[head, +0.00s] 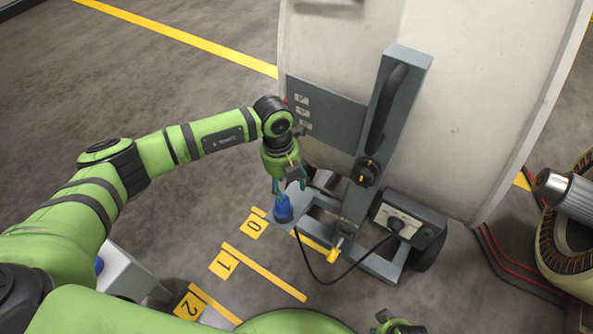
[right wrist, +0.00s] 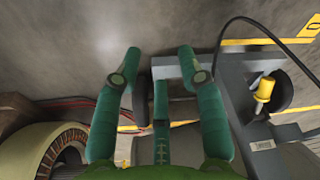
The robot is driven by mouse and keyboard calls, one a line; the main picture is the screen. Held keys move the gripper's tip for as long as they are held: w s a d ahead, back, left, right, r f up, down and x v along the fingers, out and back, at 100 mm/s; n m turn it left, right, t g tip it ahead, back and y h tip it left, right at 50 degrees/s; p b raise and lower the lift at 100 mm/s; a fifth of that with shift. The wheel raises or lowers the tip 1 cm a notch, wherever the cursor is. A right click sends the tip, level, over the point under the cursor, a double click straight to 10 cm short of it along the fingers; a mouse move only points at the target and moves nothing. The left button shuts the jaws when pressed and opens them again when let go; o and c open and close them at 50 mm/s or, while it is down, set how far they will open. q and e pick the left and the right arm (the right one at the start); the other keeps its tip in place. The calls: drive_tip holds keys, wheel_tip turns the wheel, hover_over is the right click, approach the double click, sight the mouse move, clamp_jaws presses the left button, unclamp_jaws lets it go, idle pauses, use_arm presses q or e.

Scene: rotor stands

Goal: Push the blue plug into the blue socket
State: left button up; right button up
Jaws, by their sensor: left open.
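The blue plug (head: 282,210) stands near the floor in the head view, beside the grey stand's base, with a black cable running from it. My left gripper (head: 289,187) is open and points down just above the plug; whether its fingertips touch the plug I cannot tell. A blue round part (head: 99,265), which may be the blue socket, shows on a pale box at the lower left, mostly hidden by my left arm. My right gripper (right wrist: 160,68) is open and empty in the right wrist view, its fingers wide apart.
A tall grey stand (head: 400,90) with a black handle rises behind the plug. A control box (head: 400,218) holds the cable's other end. A yellow knob (head: 334,254) sticks up nearby. Numbered yellow floor marks (head: 223,264) lie left. A copper-wound rotor part (head: 565,240) stands right.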

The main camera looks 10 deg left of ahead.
sight(283, 205)
use_arm(q)
drive_tip(key=shift+w+a+r+t+y, duration=0.1)
drive_tip(key=shift+w+a+t+y, duration=0.2)
drive_tip(key=shift+w+a+y, duration=0.4)
drive_tip(key=shift+a+r, duration=0.1)
drive_tip(key=shift+a, duration=0.2)
drive_tip(key=shift+s+f+b, duration=0.1)
drive_tip(key=shift+f+b, duration=0.25)
drive_tip(key=shift+b, duration=0.1)
wheel_tip(283, 205, down, 3)
drive_tip(key=b, duration=0.2)
drive_tip(key=shift+f+b, duration=0.1)
drive_tip(key=shift+b, duration=0.2)
wheel_tip(283, 205, down, 4)
drive_tip(key=b, duration=0.3)
drive_tip(key=shift+f+b, duration=0.55)
drive_tip(key=shift+f, duration=0.4)
use_arm(e)
drive_tip(key=w+a+r+t, duration=0.1)
drive_tip(key=w+r, duration=0.3)
drive_tip(key=r, duration=0.5)
drive_tip(key=w+a+r+t, duration=0.1)
drive_tip(key=w+r+t, duration=0.3)
drive_tip(key=r, duration=0.6)
drive_tip(key=shift+w+y, duration=0.4)
drive_tip(key=shift+w, duration=0.05)
